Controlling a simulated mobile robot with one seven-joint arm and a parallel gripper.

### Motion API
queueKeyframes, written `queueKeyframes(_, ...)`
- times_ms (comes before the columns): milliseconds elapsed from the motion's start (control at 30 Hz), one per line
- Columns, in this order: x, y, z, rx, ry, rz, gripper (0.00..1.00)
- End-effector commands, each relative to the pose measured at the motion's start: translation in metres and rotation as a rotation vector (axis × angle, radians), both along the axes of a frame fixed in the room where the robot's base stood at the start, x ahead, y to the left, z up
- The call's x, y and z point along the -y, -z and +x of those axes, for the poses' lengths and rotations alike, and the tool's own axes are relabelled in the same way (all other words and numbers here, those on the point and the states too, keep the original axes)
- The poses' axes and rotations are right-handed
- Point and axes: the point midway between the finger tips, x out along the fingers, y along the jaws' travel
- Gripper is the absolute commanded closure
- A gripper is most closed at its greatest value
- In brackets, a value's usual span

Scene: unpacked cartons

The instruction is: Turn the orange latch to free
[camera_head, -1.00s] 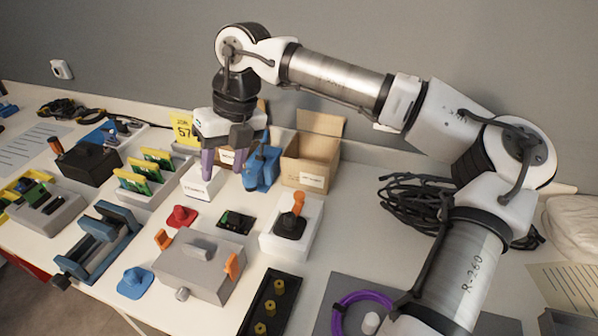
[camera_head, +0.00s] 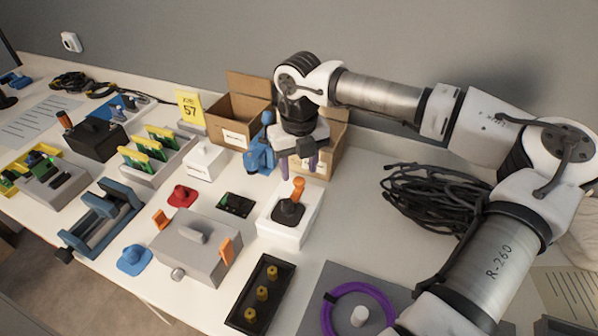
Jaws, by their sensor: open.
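A grey box (camera_head: 190,262) with a grey handle on its lid stands at the front middle. It has one orange latch (camera_head: 160,219) at its left end and another orange latch (camera_head: 225,251) at its right end. Both latches look roughly upright against the box, and their exact turn is hard to tell. My gripper (camera_head: 298,167) points down with its purple fingers apart and nothing between them. It is up and to the right of the grey box, behind the orange-handled joystick, and clear of both latches.
The joystick (camera_head: 290,211) on a white base stands right of the grey box. Open cartons (camera_head: 233,112) and a blue clamp (camera_head: 258,152) are behind. A black tray (camera_head: 242,312) with yellow knobs is in front. Black cables (camera_head: 430,195) lie right, with bare table between.

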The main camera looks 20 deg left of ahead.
Motion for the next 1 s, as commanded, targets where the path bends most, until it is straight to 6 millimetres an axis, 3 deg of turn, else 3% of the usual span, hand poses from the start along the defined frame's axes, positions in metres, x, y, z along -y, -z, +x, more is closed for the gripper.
queueKeyframes(233, -0.001, 0.027, 0.000, -0.001, -0.001, 0.001, 0.53)
queueKeyframes(567, 0.000, 0.031, 0.000, 0.000, -0.001, 0.001, 0.53)
queueKeyframes(900, 0.000, 0.030, 0.000, 0.000, -0.001, 0.001, 0.96)
queueKeyframes(1000, 0.000, 0.030, 0.000, 0.000, -0.003, 0.001, 0.98)
